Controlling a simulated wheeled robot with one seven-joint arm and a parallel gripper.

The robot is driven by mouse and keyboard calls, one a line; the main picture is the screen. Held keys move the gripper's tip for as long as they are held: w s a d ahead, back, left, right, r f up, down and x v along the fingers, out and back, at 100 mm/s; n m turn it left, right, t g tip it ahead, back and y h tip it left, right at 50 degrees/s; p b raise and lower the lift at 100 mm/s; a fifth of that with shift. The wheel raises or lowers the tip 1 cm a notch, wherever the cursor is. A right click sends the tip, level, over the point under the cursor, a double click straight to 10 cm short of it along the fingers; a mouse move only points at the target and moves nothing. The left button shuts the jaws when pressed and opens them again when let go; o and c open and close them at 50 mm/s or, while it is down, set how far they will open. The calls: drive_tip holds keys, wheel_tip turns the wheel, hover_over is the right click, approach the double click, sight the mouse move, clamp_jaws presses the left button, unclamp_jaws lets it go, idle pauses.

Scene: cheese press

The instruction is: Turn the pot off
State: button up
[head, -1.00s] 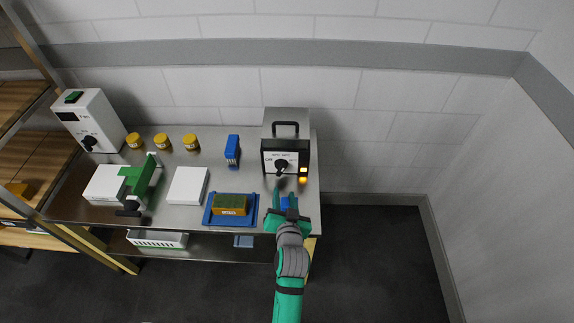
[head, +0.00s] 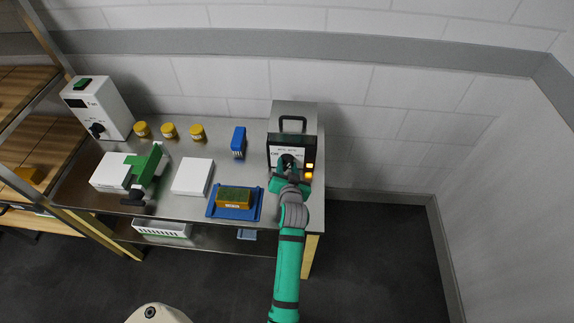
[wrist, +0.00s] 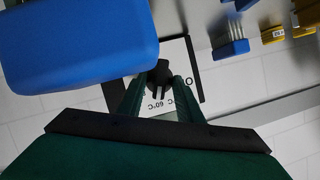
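The pot (head: 294,112) is a grey metal box with a black handle on top and a black-framed white dial panel, at the right end of the metal table. Two orange-yellow glows show at its front right, the upper one a lit lamp (head: 310,166). Its black knob (wrist: 160,75) shows in the wrist view against the white dial (wrist: 181,55), with "60°C" printed below it. My gripper (head: 289,172) is at the dial and partly hides it in the head view. In the wrist view my gripper (wrist: 160,86) has its green fingers apart, one on each side of the knob; contact is unclear.
A large blue shape (wrist: 75,45) fills the wrist view's upper left, close to the camera. Left of the pot are a blue block (head: 239,142), a blue tray (head: 213,208) with a yellow-green brick, a white block (head: 193,177), several yellow jars (head: 197,132) and a green press (head: 150,165).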

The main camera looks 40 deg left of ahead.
drive_tip(key=shift+w+a+f, duration=0.15)
drive_tip(key=shift+w+a, duration=0.15)
drive_tip(key=shift+w, duration=0.05)
clamp_jaws()
